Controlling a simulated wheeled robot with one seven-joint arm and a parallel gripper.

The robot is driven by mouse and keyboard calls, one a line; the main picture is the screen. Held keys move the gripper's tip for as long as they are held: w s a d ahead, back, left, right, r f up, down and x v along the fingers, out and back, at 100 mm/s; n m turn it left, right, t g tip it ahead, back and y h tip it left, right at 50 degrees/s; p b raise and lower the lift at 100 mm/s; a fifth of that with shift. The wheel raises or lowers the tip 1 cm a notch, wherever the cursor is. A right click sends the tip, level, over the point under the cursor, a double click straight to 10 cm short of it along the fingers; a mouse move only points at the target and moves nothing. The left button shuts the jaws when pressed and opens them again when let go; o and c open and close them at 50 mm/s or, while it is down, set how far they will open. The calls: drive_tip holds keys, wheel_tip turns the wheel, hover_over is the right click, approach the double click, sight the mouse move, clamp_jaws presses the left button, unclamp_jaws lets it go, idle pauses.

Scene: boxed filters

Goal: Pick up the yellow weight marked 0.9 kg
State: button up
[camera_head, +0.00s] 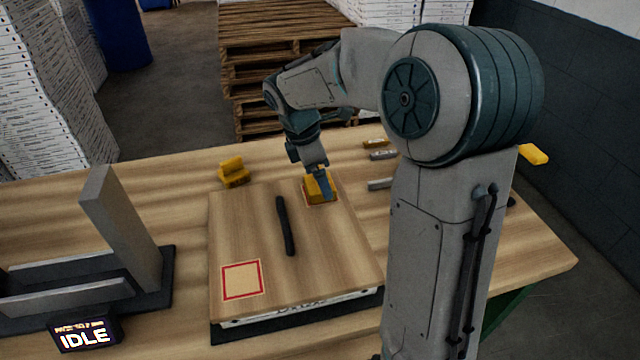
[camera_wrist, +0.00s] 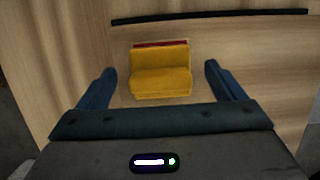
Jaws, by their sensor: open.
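A yellow weight (camera_head: 318,187) stands on a wooden board (camera_head: 240,215) on the table, over a red-outlined square. My gripper (camera_head: 322,190) is right at this weight, above it from the head camera. In the wrist view the weight (camera_wrist: 160,72) lies between the two blue fingers of my open gripper (camera_wrist: 160,82), with a gap on each side. A second yellow weight (camera_head: 233,172) stands on the table behind the board's left corner. No 0.9 kg marking can be read on either weight.
A black bar (camera_head: 286,225) lies across the board, left of my gripper. An empty red-outlined square (camera_head: 242,280) is at the board's front left. A grey upright fixture (camera_head: 122,228) stands left. Small metal pieces (camera_head: 382,155) and a yellow object (camera_head: 534,154) lie right.

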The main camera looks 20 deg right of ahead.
drive_tip(key=shift+x, duration=1)
drive_tip(key=shift+c, duration=0.3)
drive_tip(key=c, duration=1.5)
drive_tip(key=shift+r, duration=0.1)
drive_tip(key=shift+c, duration=1)
drive_tip(key=shift+r, duration=0.1)
